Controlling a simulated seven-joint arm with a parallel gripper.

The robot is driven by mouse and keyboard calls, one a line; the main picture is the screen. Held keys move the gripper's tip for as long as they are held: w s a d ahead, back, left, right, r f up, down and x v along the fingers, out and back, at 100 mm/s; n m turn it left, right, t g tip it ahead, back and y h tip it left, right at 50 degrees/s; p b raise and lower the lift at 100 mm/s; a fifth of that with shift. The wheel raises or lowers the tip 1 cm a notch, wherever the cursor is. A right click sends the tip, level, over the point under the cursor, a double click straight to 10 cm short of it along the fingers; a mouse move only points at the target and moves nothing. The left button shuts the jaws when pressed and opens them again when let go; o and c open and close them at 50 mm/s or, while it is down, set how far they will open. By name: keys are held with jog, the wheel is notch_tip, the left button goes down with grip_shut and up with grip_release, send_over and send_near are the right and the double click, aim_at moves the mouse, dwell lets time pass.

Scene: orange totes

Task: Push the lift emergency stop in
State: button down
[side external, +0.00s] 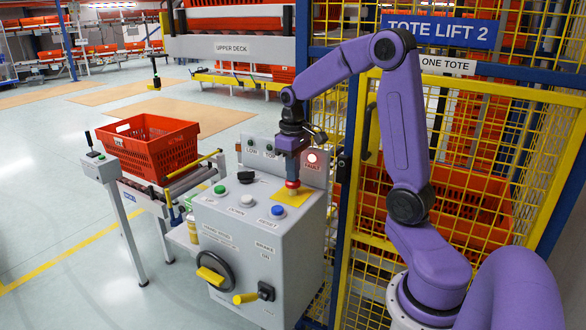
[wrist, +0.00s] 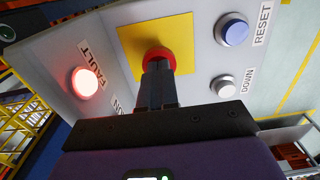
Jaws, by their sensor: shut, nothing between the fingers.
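The emergency stop is a red round button (side external: 292,184) on a yellow square plate (side external: 296,198) on top of the grey control box (side external: 240,260). In the wrist view the red button (wrist: 155,53) shows behind my fingertips, with the yellow plate (wrist: 130,42) around it. My gripper (side external: 292,177) points down directly over the button, fingers shut with nothing between them. In the wrist view the fingertips (wrist: 158,66) overlap the button's near side and hide part of it. They are at or very near its top; I cannot tell whether they press it. The FAULT lamp (side external: 312,158) glows red.
A blue RESET button (side external: 277,211), a white DOWN button (side external: 247,200) and a green button (side external: 220,189) sit on the same top. A black handwheel (side external: 215,271) and yellow-handled lever are on the front. Yellow mesh fencing stands at right; an orange tote (side external: 150,150) is left.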

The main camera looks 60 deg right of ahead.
jog(key=shift+s+f, duration=0.15)
jog(key=shift+f, duration=0.8)
jog(key=shift+a, duration=0.1)
jog(key=shift+r, duration=0.1)
notch_tip(320, 180, up, 15)
